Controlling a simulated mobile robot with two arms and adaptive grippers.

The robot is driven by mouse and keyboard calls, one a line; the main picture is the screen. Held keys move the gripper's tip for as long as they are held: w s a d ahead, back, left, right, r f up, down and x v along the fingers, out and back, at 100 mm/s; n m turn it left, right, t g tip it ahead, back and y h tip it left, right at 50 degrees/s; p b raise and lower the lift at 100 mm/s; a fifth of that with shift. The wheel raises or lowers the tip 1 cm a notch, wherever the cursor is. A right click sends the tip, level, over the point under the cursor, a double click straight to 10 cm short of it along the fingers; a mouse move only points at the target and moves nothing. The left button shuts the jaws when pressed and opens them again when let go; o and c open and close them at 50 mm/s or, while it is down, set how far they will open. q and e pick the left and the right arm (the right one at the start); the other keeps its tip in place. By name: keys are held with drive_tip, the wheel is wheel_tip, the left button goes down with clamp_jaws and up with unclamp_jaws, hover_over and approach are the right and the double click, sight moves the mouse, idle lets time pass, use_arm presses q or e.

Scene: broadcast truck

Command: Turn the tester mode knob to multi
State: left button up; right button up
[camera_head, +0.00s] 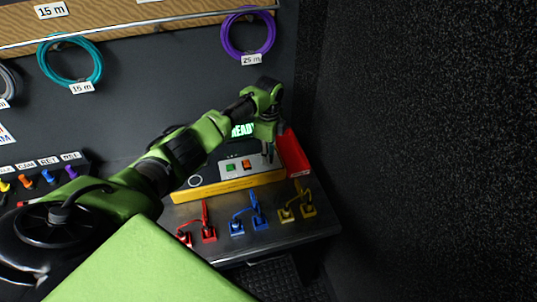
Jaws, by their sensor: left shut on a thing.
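The tester (228,188) is a yellow-edged box with a grey panel on the bench. Its panel carries a green button (230,167) and an orange button (247,164). A dark display (242,130) behind it shows "READY" in green, partly covered by my arm. My left gripper (267,157) reaches down from above onto the right part of the panel, right of the orange button. It is shut on the mode knob, which the fingers hide, so its setting cannot be read. My right gripper is not in view.
A red bin (293,153) stands close right of the gripper. Red (208,232), blue (258,221) and yellow (307,208) leads with plugs lie in front of the tester. Teal (70,84) and purple (248,54) cable coils hang behind. A dark wall rises at right.

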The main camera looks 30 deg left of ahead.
use_arm(q)
drive_tip(key=m, duration=0.5)
idle(0.6)
drive_tip(key=o, duration=1.1)
drive_tip(key=shift+r, duration=0.2)
wheel_tip(320, 180, up, 12)
drive_tip(key=shift+f, duration=0.2)
